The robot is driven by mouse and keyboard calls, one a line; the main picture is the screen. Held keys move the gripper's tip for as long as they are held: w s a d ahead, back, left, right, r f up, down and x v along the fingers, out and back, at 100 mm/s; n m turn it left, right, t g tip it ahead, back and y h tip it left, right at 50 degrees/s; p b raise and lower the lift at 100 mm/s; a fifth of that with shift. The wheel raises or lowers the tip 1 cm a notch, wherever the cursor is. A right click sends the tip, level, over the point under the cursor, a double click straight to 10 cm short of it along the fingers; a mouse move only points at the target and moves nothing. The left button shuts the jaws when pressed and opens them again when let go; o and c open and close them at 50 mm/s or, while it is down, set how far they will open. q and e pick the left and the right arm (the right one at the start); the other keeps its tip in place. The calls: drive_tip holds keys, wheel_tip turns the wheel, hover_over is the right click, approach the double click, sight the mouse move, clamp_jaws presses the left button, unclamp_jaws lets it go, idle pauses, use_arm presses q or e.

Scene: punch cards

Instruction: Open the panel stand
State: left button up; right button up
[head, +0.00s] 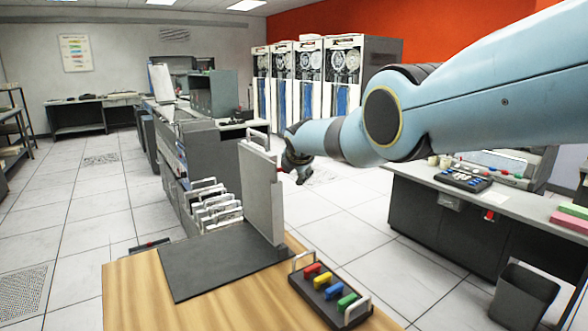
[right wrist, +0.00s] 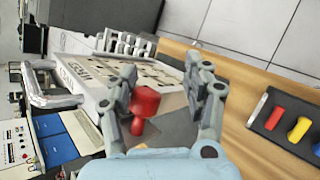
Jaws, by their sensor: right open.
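The panel stand is a pale grey panel (head: 262,200) upright on a dark base plate (head: 222,268), on the wooden table. A metal handle (head: 258,140) is on its top edge. My left gripper is not in view.
A dark tray (head: 330,295) with coloured plugs and handles lies right of the stand on the wooden table (head: 135,300). Grey machines with card racks (head: 213,205) stand behind. A grey desk (head: 440,205) and a bin (head: 522,298) are at right. The left floor is mostly clear.

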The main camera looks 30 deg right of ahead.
drive_tip(key=shift+w+a+r, duration=0.15)
drive_tip(key=shift+w, duration=0.05)
drive_tip(key=s+a+r, duration=0.1)
drive_tip(key=s+a, duration=0.1)
drive_tip(key=s, duration=0.4)
drive_tip(key=s+a, duration=0.3)
drive_tip(key=s, duration=0.4)
drive_tip(key=shift+s+r, duration=0.3)
drive_tip(key=shift+r, duration=0.05)
idle(0.3)
